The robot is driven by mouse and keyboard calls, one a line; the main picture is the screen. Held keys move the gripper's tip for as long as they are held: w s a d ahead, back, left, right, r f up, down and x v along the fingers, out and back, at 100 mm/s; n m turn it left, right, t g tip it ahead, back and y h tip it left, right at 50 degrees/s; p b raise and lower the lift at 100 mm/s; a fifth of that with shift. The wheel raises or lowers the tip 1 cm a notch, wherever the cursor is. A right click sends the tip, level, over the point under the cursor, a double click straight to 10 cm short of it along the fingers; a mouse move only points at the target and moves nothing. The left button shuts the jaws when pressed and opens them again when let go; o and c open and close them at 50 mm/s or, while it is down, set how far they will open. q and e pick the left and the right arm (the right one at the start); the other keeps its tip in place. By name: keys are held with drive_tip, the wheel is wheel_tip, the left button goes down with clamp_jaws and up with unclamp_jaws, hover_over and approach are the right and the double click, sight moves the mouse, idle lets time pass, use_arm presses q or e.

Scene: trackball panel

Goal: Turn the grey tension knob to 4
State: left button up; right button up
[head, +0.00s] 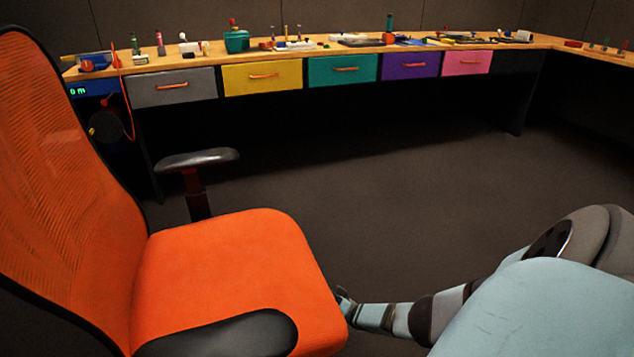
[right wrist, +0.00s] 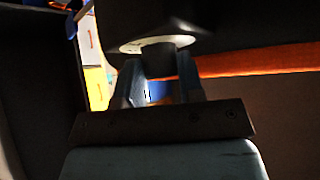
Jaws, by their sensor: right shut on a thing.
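The orange office chair (head: 235,265) fills the left and middle of the head view, and its underside is hidden there. In the right wrist view, the dark grey tension knob (right wrist: 158,51) hangs below a pale dial ring (right wrist: 150,41) under the dark seat base. The numbers on the ring are too blurred to read. My right gripper (right wrist: 158,70) is shut on the knob, one finger on each side. In the head view, my right gripper (head: 344,302) is at the seat's right edge, its fingertips partly hidden. My left gripper is in neither view.
A black armrest (head: 225,335) lies at the chair's front and another armrest (head: 198,159) at its far side. A long wooden desk (head: 340,50) with coloured drawers and small objects runs along the back. The floor (head: 400,190) between chair and desk is clear.

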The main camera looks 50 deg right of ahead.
drive_tip(key=shift+y, duration=0.3)
drive_tip(key=o, duration=0.9)
drive_tip(key=shift+s+f, duration=0.1)
drive_tip(key=shift+s, duration=0.05)
